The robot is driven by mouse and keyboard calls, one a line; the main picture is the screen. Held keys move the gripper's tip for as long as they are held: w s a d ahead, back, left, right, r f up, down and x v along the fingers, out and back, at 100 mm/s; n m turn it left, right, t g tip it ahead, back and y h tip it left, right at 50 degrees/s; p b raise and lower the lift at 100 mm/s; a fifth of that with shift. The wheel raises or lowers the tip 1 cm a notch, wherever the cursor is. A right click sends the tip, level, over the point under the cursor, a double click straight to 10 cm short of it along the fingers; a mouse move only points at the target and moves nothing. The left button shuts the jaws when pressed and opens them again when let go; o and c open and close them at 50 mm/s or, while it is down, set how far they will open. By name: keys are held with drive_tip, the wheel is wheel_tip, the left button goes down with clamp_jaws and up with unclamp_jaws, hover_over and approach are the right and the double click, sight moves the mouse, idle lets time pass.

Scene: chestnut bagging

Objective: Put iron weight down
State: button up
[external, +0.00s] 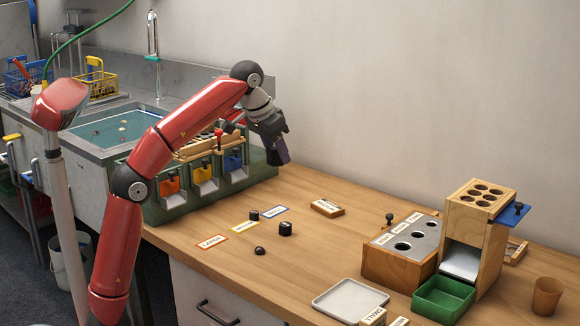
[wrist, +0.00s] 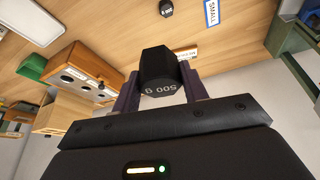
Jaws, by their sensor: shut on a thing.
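A black iron weight marked 500 G (wrist: 160,68) is clamped between the purple fingers of my gripper (wrist: 159,88) in the wrist view. In the external view my gripper (external: 279,152) hangs in the air at the front right of the green dispenser, above the back of the table; the weight cannot be made out there. Two dark weights stand on the table, one (external: 286,229) in the open and one (external: 254,215) by the labels. A small dark round thing (external: 259,250) lies nearer the front.
LARGE (external: 212,241), MEDIUM (external: 245,227) and SMALL (external: 275,211) labels lie on the wooden table (external: 320,260). The green dispenser (external: 262,175) stands left. A holed wooden box (external: 392,268), wooden tower (external: 490,245), green tray (external: 443,312), white tray (external: 350,313) and cup (external: 546,297) are right.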

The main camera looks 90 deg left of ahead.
drive_tip(key=m+p, duration=0.2)
hover_over(331, 250)
drive_tip(key=s, duration=0.2)
drive_tip(key=f, duration=0.2)
drive_tip(key=shift+h, duration=0.3)
drive_tip(key=f+b, duration=0.2)
drive_tip(key=f, duration=0.4)
drive_tip(key=f+b, duration=0.3)
drive_tip(key=f, duration=0.4)
drive_tip(key=f+b, duration=0.3)
drive_tip(key=f, duration=0.3)
drive_tip(key=shift+w+d+f, duration=0.3)
drive_tip(key=shift+w+f, duration=0.05)
drive_tip(key=shift+f, duration=0.1)
drive_tip(key=o, duration=1.4)
drive_tip(key=shift+f, duration=0.1)
drive_tip(key=shift+c, duration=0.2)
